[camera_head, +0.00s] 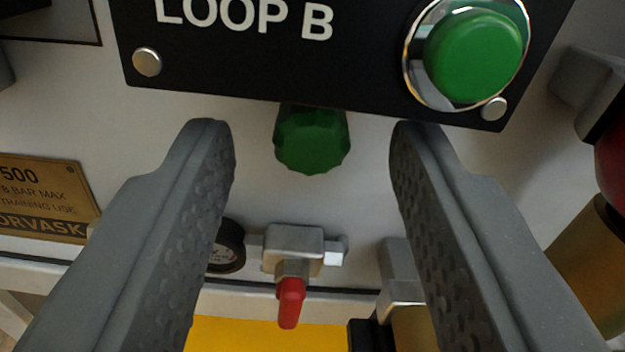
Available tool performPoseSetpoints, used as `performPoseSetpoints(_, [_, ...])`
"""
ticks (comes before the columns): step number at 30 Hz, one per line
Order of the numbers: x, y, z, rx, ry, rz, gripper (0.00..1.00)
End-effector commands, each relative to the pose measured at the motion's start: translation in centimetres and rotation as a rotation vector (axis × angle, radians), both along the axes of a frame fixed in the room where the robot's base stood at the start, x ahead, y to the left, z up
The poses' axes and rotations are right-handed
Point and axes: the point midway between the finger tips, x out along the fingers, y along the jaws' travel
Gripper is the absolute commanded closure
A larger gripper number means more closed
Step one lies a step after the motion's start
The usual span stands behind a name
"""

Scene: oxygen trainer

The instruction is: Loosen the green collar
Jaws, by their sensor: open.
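The green collar (312,141) is a dark green faceted piece just below the lower edge of the black LOOP B panel (270,75). Its upper end is hidden behind the panel edge. My gripper (312,140) is open, with one grey, studded finger on each side of the collar in the picture. There is a clear gap between the collar and each finger. Nothing is between the fingertips except the collar in view, and I cannot tell how far in depth the tips are from it.
A round green button (473,56) in a chrome ring sits on the panel's right. Below the collar are a grey valve block (293,250) with a red lever (290,303) and a dark gauge (229,247). A brass plate (42,197) is at left. A red part (611,165) stands at the right edge.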

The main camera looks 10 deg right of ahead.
Motion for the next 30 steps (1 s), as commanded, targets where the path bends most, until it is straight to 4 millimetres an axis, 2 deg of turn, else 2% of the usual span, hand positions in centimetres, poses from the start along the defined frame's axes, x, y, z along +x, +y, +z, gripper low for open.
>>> performPoseSetpoints(18, [-10.3,0.9,0.0,-0.004,0.001,0.003,0.59])
performPoseSetpoints(24, [-12.4,1.0,0.0,-0.002,0.0,0.002,0.59])
performPoseSetpoints(30, [-13.2,1.1,-0.1,-0.001,0.0,0.001,0.59])
